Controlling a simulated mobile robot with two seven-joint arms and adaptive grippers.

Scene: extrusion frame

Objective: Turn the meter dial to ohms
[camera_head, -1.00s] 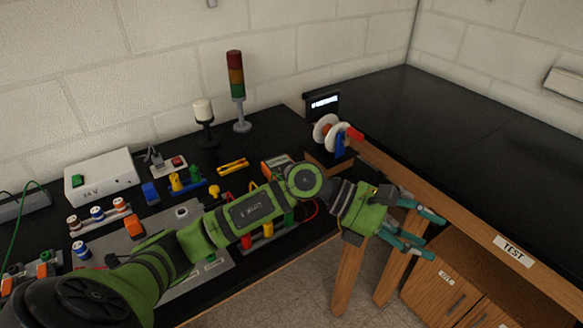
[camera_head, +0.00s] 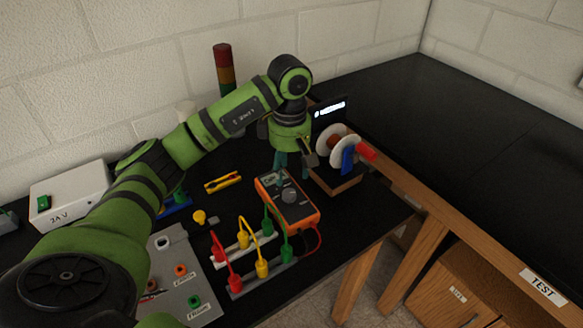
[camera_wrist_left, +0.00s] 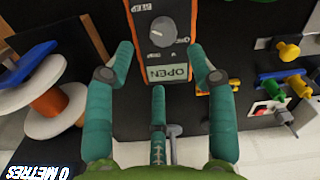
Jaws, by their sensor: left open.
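The orange-edged meter (camera_head: 306,217) lies on the black bench, with a grey round dial (camera_head: 290,195) on its face. In the left wrist view the dial (camera_wrist_left: 163,32) sits near the top, and the meter's display (camera_wrist_left: 167,73) reads OPEN. The dial's pointer setting is too small to read surely. My left gripper (camera_head: 290,165) points down just behind the meter's display end, with the arm reaching over from the left. In the wrist view its teal fingers (camera_wrist_left: 160,58) are spread and empty, apart from the dial. My right gripper is not in view.
A spool (camera_head: 337,146) on a wooden stand is close right of the gripper. Red, yellow and green leads (camera_head: 260,240) stand left of the meter. A yellow clip (camera_head: 223,182) lies farther left. The bench's front edge is near the meter.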

